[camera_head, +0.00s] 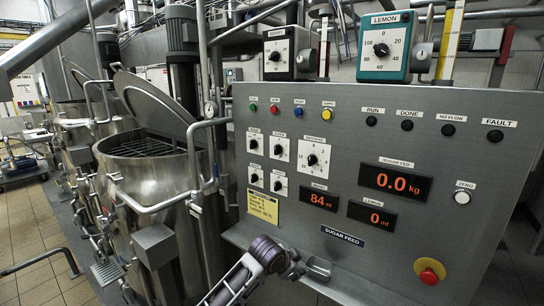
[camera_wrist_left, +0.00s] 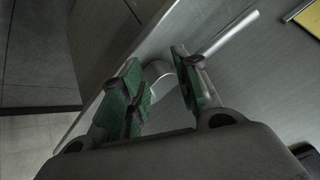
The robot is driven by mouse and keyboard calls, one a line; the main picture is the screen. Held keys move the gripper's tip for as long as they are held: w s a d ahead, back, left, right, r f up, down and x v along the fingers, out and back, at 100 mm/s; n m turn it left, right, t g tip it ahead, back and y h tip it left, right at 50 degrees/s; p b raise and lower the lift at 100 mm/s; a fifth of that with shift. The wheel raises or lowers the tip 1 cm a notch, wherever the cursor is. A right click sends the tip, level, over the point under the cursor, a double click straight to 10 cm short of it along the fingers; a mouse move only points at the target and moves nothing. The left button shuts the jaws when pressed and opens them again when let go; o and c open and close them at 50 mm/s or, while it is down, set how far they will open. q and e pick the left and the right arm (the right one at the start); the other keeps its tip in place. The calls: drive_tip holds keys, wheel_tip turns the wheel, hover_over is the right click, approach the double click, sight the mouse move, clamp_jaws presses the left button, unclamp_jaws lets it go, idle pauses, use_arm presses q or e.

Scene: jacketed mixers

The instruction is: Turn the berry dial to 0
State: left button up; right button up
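A black dial box (camera_head: 290,52) stands on top of the panel at its left. Its small label is too blurred to read surely, so I cannot confirm it is the berry dial. Its white face (camera_head: 279,55) carries a dark knob whose exact setting I cannot read. A teal box labelled LEMON (camera_head: 385,46) stands to its right with a similar dial. My left arm enters the head view at bottom centre, low in front of the panel and well below both boxes. In the left wrist view, my left gripper (camera_wrist_left: 162,90) has its green-padded fingers apart. My right gripper is not in view.
The large grey panel (camera_head: 450,190) carries smaller dials, lights, red displays and a red stop button (camera_head: 429,272). A ledge runs along its bottom near my arm. Steel mixers (camera_head: 150,175) with raised lids stand left. Pipes cross the upper left.

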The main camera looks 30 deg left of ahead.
use_arm(q)
drive_tip(key=w+a+r+m+t, duration=0.1)
drive_tip(key=w+a+r, duration=0.2)
drive_tip(key=r, duration=0.7)
drive_tip(key=w+a+r+m+t, duration=0.1)
drive_tip(key=w+a+r+t, duration=0.1)
drive_tip(key=r, duration=0.9)
drive_tip(key=w+a+r+m+t, duration=0.1)
drive_tip(key=w+a+r, duration=0.3)
drive_tip(key=r, duration=0.7)
drive_tip(key=shift+w+a+r+m+t, duration=0.15)
drive_tip(key=shift+w+m+t, duration=0.2)
drive_tip(key=shift+w, duration=1)
drive_tip(key=m+t, duration=0.2)
drive_tip(key=t, duration=0.3)
approach(272, 55)
drive_tip(key=s, duration=0.4)
drive_tip(key=shift+s+a+h, duration=0.1)
drive_tip(key=shift+a+h, duration=0.1)
drive_tip(key=shift+h, duration=0.1)
drive_tip(key=w+p, duration=0.1)
drive_tip(key=w, duration=0.3)
drive_tip(key=w+p, duration=0.1)
drive_tip(key=w, duration=0.3)
drive_tip(key=w+d+p, duration=0.1)
drive_tip(key=w, duration=0.3)
drive_tip(key=shift+p, duration=0.35)
drive_tip(key=shift+w, duration=0.8)
drive_tip(key=shift+w+p, duration=0.1)
drive_tip(key=shift+p, duration=0.2)
